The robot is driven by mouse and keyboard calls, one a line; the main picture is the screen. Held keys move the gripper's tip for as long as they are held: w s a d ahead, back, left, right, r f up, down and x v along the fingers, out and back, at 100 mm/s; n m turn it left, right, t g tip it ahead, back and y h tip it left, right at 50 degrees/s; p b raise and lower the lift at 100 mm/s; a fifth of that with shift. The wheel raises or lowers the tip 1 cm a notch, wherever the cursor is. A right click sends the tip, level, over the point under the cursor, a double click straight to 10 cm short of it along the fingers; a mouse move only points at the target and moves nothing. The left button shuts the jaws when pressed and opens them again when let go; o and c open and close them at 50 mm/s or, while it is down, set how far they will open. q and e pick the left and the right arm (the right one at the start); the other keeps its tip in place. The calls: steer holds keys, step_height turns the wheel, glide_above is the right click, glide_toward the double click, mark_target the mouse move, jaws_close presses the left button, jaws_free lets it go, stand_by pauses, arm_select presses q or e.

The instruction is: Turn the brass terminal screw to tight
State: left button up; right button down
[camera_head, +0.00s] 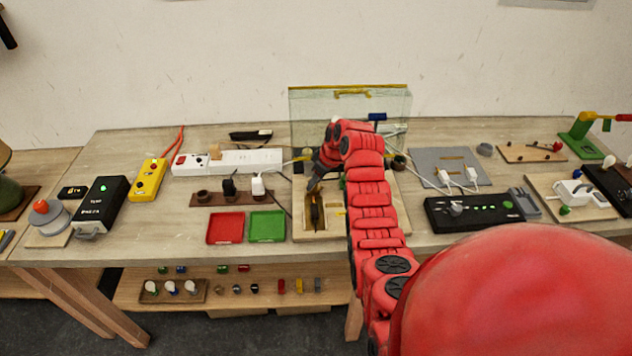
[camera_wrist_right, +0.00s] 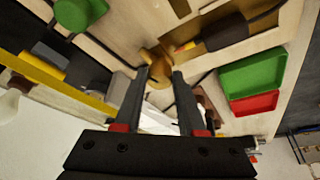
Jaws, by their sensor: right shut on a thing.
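The brass terminal screw (camera_wrist_right: 157,64) shows in the right wrist view as a round brass piece on the pale wooden board (camera_wrist_right: 128,43). My right gripper (camera_wrist_right: 162,76) has its two black fingertips on either side of it and is shut on it. In the head view my right arm reaches to the wooden board (camera_head: 298,234) at the table's middle, with the right gripper (camera_head: 315,186) pointing down over it. There the arm and gripper hide the screw. I cannot tell how far the screw is turned. My left gripper is not in view.
A clear panel (camera_head: 305,118) with a yellow top edge stands behind the board. A red tray (camera_head: 225,228) and a green tray (camera_head: 267,226) lie to its left. A white power strip (camera_head: 250,160) lies behind them. A green knob (camera_wrist_right: 80,12) is near the screw.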

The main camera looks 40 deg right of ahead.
steer(key=m, duration=0.1)
steer(key=m+h+b, duration=0.1)
steer(key=m+b, duration=0.1)
steer(key=shift+a+f+m+h, duration=0.25)
steer(key=shift+m+h, duration=0.05)
steer(key=shift+m, duration=0.1)
steer(key=m+h+b, duration=0.1)
steer(key=m+b, duration=0.1)
steer(key=m, duration=0.1)
steer(key=shift+a+b, duration=0.15)
steer(key=shift+b, duration=0.25)
steer(key=m+h+b, duration=0.1)
steer(key=m+b, duration=0.2)
steer(key=m+g+h+b, duration=0.1)
steer(key=m+b, duration=0.2)
steer(key=m+g+b, duration=0.1)
steer(key=m+b, duration=0.2)
steer(key=b, duration=0.1)
steer(key=shift+w+a+m+h, duration=0.3)
steer(key=shift+a+h, duration=0.05)
steer(key=shift+h, duration=0.05)
steer(key=shift+m+g+b, duration=0.5)
steer(key=shift+m+b, duration=0.2)
steer(key=shift+m, duration=0.2)
steer(key=shift+w+r+m+g+h, duration=0.1)
steer(key=shift+r+m+g+h, duration=0.15)
steer(key=shift+m, duration=0.65)
steer(key=shift+m+g+b, duration=0.25)
steer(key=shift+m+b, duration=0.1)
steer(key=shift+m, duration=0.55)
